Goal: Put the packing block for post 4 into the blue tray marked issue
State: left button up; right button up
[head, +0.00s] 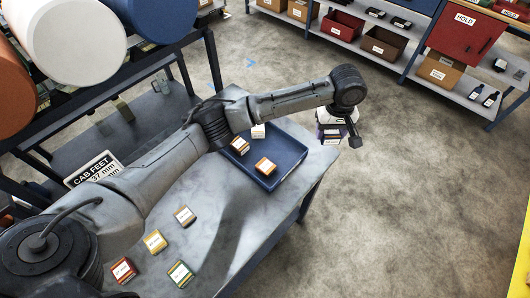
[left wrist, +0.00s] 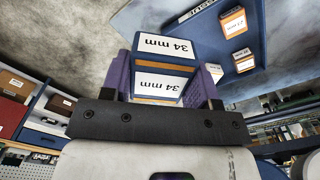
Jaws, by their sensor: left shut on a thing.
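My left gripper (head: 333,137) is shut on a dark blue and orange block labelled 34 mm (left wrist: 163,60). In the left wrist view the block sits between the purple fingers of the gripper (left wrist: 165,85). In the head view the gripper is in the air, right of the blue tray (head: 290,172) and near the table's right corner; the block is small and partly hidden there. The tray also shows in the left wrist view (left wrist: 200,42), with part of an ISSUE marking on its rim. It holds white-labelled blocks (head: 265,166). My right gripper is out of view.
Several labelled blocks (head: 185,215) stand on the grey table (head: 225,235). A CAB FEET sign (head: 95,168), partly hidden by my arm, stands at its left. Shelves with red bins (head: 341,27) and a HOLD box (head: 460,35) stand behind. Open floor lies to the right.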

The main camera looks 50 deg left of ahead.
pick_arm(q)
notch_tip(320, 180, down, 9)
jog(key=w+a+n+b, duration=0.1)
jog(key=a+n, duration=0.2)
jog(key=n, duration=0.1)
jog(key=b, duration=0.2)
send_over(283, 152)
jog(key=shift+n, duration=0.3)
notch_tip(283, 152, down, 7)
jog(key=shift+w, duration=0.1)
jog(key=shift+f+b, duration=0.4)
jog(key=shift+f, duration=1.6)
jog(key=o, duration=0.9)
jog(key=shift+f, duration=0.15)
jog(key=shift+o, duration=0.2)
